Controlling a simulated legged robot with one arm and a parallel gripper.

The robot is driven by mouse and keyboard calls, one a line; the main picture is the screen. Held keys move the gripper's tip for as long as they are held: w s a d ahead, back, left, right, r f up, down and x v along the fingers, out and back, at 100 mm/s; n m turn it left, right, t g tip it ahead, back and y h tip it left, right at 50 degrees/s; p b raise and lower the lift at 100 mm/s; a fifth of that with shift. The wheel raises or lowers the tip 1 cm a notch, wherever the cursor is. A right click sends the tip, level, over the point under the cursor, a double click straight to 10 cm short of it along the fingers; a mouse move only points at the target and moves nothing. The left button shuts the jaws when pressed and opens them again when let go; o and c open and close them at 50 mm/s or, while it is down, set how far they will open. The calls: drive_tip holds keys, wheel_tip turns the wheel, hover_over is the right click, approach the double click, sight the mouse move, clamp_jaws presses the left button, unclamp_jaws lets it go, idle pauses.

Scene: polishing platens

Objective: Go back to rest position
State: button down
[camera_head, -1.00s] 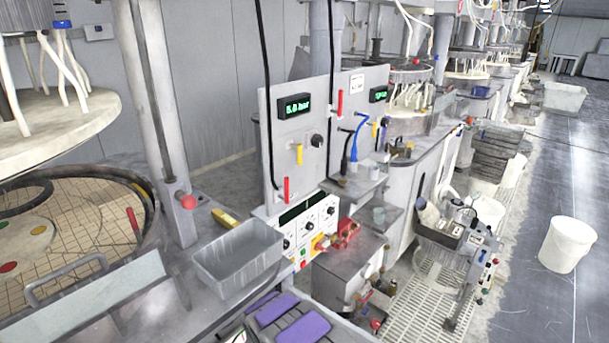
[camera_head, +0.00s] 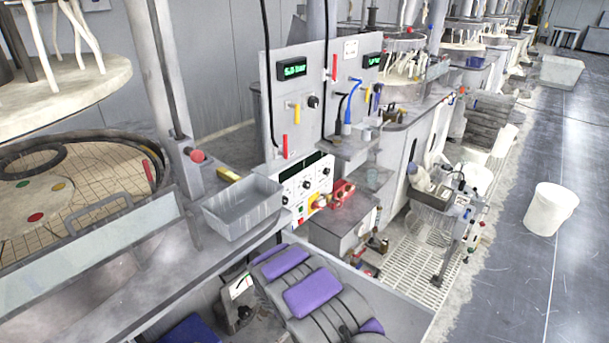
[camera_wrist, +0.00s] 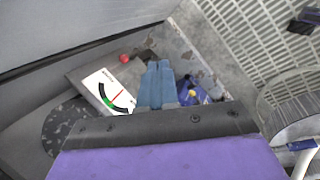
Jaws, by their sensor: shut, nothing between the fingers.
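In the wrist view, my gripper (camera_wrist: 158,66) shows as two blue fingers side by side, pressed together with nothing between them. They point past a white-faced gauge (camera_wrist: 116,92) with a red needle, which sits just to their left. The same gauge seems to show low in the head view (camera_head: 240,288). My own purple-padded parts fill the bottom of the wrist view and the lower middle of the head view. I cannot make out the gripper's fingers in the head view.
A grey bin (camera_head: 243,208) stands on the bench edge beside the control panel (camera_head: 307,184). A round polishing platen (camera_head: 75,200) lies at left. A white bucket (camera_head: 559,210) stands on the open floor at right. White grating (camera_head: 415,272) covers the floor beside the machines.

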drive_tip(key=s+d+r+m+g+h, duration=0.15)
drive_tip(key=d+r+m, duration=0.25)
drive_tip(key=d+r, duration=0.6)
drive_tip(key=s+d+r+m+t+h, duration=0.15)
drive_tip(key=d+r+m, duration=0.25)
drive_tip(key=d+r, duration=0.55)
drive_tip(key=s+d+r+m+g, duration=0.2)
drive_tip(key=s+d+r+m, duration=0.1)
drive_tip(key=s+r, duration=0.35)
drive_tip(key=s+d+r+m+g, duration=0.1)
drive_tip(key=s+d+r+m, duration=0.2)
drive_tip(key=s+r, duration=0.35)
drive_tip(key=s+a+r+m+g+y, duration=0.1)
drive_tip(key=s+r+m, duration=0.1)
drive_tip(key=s, duration=0.7)
drive_tip(key=s+a+r+m+g+y, duration=0.1)
drive_tip(key=s+r+m, duration=0.1)
drive_tip(key=s, duration=0.8)
drive_tip(key=s+a+r+m+g+y, duration=0.1)
drive_tip(key=s+a+r+m, duration=0.1)
drive_tip(key=s, duration=0.8)
drive_tip(key=shift+m+g+y, duration=0.3)
drive_tip(key=shift+y, duration=0.1)
drive_tip(key=shift+w+a, duration=0.15)
